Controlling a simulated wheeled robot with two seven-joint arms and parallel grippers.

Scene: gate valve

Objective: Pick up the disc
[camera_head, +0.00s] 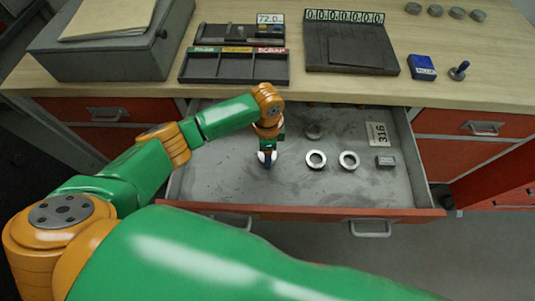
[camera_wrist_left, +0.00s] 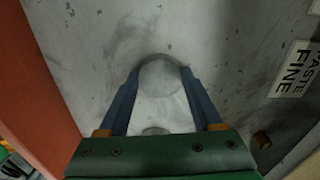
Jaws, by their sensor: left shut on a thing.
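My left gripper (camera_head: 267,160) points down into the open drawer, left of two metal rings. In the left wrist view its blue fingers (camera_wrist_left: 161,72) are shut on a pale grey round disc (camera_wrist_left: 160,78), one finger on each side. In the head view only a bit of pale disc (camera_head: 262,156) shows around the fingers, which hide the rest. I cannot tell whether it touches the drawer floor. My right gripper is not in view.
The open drawer (camera_head: 215,180) holds rings (camera_head: 316,159) (camera_head: 349,160), a dark disc (camera_head: 313,131), a small block (camera_head: 385,161) and a label card (camera_head: 377,134). On the bench are a sectioned tray (camera_head: 235,67), a dark plate (camera_head: 350,45) and a blue box (camera_head: 422,67).

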